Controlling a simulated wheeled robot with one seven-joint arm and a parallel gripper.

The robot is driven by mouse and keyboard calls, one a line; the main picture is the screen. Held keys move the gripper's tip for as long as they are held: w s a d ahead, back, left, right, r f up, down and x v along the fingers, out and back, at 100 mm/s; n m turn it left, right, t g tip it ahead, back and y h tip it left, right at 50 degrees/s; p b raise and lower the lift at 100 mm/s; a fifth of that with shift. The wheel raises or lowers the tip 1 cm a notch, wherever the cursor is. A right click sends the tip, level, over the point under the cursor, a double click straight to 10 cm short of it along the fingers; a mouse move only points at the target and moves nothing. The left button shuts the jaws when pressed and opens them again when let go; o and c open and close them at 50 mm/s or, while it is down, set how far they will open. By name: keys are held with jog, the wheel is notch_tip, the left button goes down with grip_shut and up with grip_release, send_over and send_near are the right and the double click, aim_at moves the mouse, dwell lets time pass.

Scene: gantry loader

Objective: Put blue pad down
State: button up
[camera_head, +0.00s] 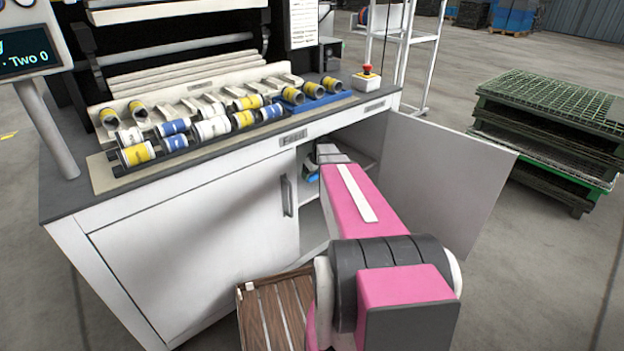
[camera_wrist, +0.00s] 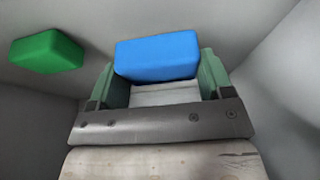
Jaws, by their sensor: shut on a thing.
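The blue pad (camera_wrist: 157,58) is a rounded blue block held between the two green fingers of my gripper (camera_wrist: 160,72) in the wrist view. In the head view a bit of the blue pad (camera_head: 312,174) shows inside the open cabinet, to the left of my pink arm. My gripper is shut on the pad. Most of the gripper is hidden by the arm and the cabinet in the head view. Whether the pad touches a surface cannot be told.
A green block (camera_wrist: 47,53) lies left of the blue pad in the wrist view, apart from it. Grey cabinet walls close in on both sides. The open cabinet door (camera_head: 450,180) stands right of my arm. A shelf (camera_head: 358,160) shows inside. Rollers line the counter (camera_head: 65,195) above.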

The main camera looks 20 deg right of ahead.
aim_at(315, 175)
jog(key=shift+f, duration=1.6)
jog(key=shift+f, duration=0.1)
jog(key=o, duration=0.8)
jog(key=v, duration=0.5)
jog(key=shift+s, duration=0.35)
jog(key=s+d, duration=0.1)
jog(key=s, duration=0.2)
jog(key=s+d, duration=0.2)
jog(key=s, duration=0.2)
jog(key=s+d, duration=0.1)
jog(key=s, duration=0.2)
jog(key=shift+s+d, duration=0.15)
jog(key=shift+d, duration=0.1)
